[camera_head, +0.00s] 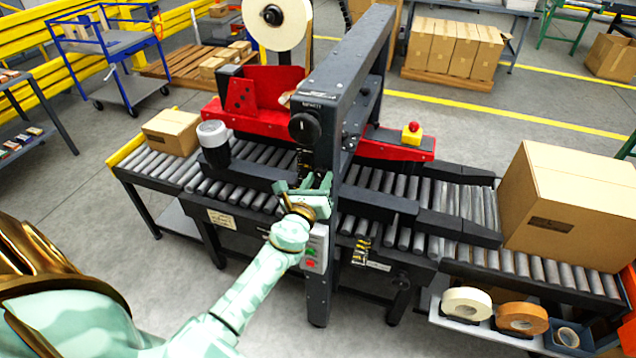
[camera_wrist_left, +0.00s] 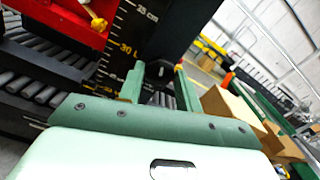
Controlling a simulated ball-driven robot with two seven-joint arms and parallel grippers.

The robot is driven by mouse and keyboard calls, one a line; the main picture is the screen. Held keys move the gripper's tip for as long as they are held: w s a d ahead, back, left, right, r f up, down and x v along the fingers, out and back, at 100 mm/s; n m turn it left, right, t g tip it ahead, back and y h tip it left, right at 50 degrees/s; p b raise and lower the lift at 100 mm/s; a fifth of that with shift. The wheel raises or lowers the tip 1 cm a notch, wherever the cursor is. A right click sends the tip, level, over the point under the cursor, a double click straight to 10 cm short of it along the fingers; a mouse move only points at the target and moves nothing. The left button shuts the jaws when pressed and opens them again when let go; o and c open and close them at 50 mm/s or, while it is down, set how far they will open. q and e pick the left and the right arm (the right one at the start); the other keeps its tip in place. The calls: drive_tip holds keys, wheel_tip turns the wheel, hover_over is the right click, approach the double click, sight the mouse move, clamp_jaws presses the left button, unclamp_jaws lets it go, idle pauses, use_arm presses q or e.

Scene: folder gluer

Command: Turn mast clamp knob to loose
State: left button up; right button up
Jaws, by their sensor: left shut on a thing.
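My left gripper (camera_head: 306,184) reaches the front of the dark mast (camera_head: 345,90) of the folder gluer, below a black round dial (camera_head: 305,127). In the left wrist view its two green fingers stand on both sides of a small dark part (camera_wrist_left: 159,71) on the mast, which I take to be the clamp knob. The gripper is shut on it. Its shape and any loose or tight mark cannot be made out. In the head view the gripper hides it. A height scale (camera_wrist_left: 127,48) shows on the mast beside the fingers. My right gripper is not in view.
A roller conveyor (camera_head: 400,215) runs under the mast, with a small carton (camera_head: 172,130) at left and a large carton (camera_head: 575,205) at right. A red emergency button (camera_head: 412,127) sits behind. A control box (camera_head: 316,250) and tape rolls (camera_head: 467,303) are at the front.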

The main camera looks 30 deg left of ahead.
use_arm(q)
drive_tip(key=n+b, duration=0.1)
drive_tip(key=n, duration=0.2)
drive_tip(key=shift+f+n, duration=0.1)
drive_tip(key=shift+n, duration=0.3)
drive_tip(key=n, duration=0.3)
drive_tip(key=shift+n+b, duration=0.3)
drive_tip(key=n, duration=0.3)
drive_tip(key=shift+n, duration=1.9)
drive_tip(key=o, duration=1)
drive_tip(key=shift+n, duration=0.3)
drive_tip(key=shift+s, duration=0.1)
